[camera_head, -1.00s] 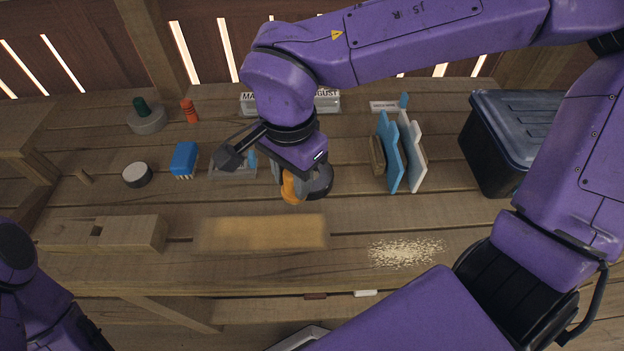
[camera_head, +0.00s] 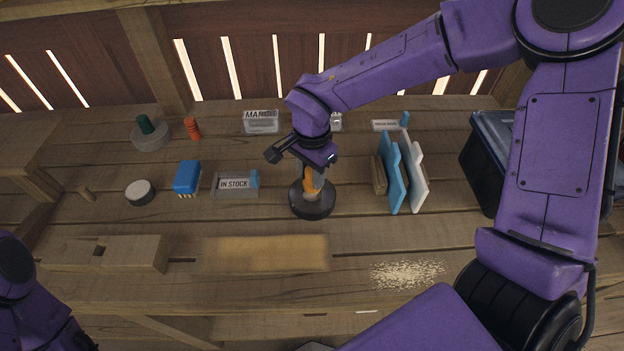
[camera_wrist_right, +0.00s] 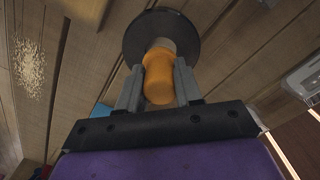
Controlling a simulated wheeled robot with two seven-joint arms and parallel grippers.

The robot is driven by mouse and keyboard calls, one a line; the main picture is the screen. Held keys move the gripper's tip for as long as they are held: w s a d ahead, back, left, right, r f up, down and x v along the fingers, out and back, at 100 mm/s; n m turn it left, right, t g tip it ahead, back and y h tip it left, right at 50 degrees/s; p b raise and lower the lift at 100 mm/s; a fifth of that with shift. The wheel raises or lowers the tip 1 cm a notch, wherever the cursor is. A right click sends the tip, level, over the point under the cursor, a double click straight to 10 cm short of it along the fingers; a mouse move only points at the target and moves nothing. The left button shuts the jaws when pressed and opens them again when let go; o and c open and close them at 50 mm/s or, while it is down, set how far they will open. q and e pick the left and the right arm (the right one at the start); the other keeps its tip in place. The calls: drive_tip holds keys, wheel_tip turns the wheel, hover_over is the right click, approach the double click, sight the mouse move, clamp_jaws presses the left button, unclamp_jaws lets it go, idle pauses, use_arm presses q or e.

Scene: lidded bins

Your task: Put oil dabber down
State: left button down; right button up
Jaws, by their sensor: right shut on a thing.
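The oil dabber has an orange handle (camera_head: 309,183) and stands upright at a round dark base (camera_head: 312,206) on the workbench. My right gripper (camera_head: 312,176) is above it, pointing down, with its fingers shut on the orange handle. In the right wrist view the fingers sit on both sides of the orange handle (camera_wrist_right: 158,78), with the dark round base (camera_wrist_right: 161,38) beyond it. I cannot tell whether the dabber's lower end touches the base's inside. My left gripper is not in view.
A blue brush (camera_head: 187,177) and an "IN STOCK" sign (camera_head: 235,184) stand left of the dabber. Blue and white upright panels (camera_head: 393,175) stand right, near a dark lidded bin (camera_head: 482,165). A tan patch (camera_head: 265,252) and sawdust (camera_head: 407,273) lie in front.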

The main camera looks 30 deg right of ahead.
sight(311, 183)
drive_tip(key=f, duration=0.3)
drive_tip(key=shift+w+f, duration=0.2)
drive_tip(key=shift+s, duration=0.1)
drive_tip(key=o, duration=1)
drive_tip(key=shift+f, duration=0.15)
drive_tip(key=shift+c, duration=0.2)
wheel_tip(311, 183, up, 12)
drive_tip(key=shift+d+r, duration=0.1)
drive_tip(key=shift+r, duration=0.15)
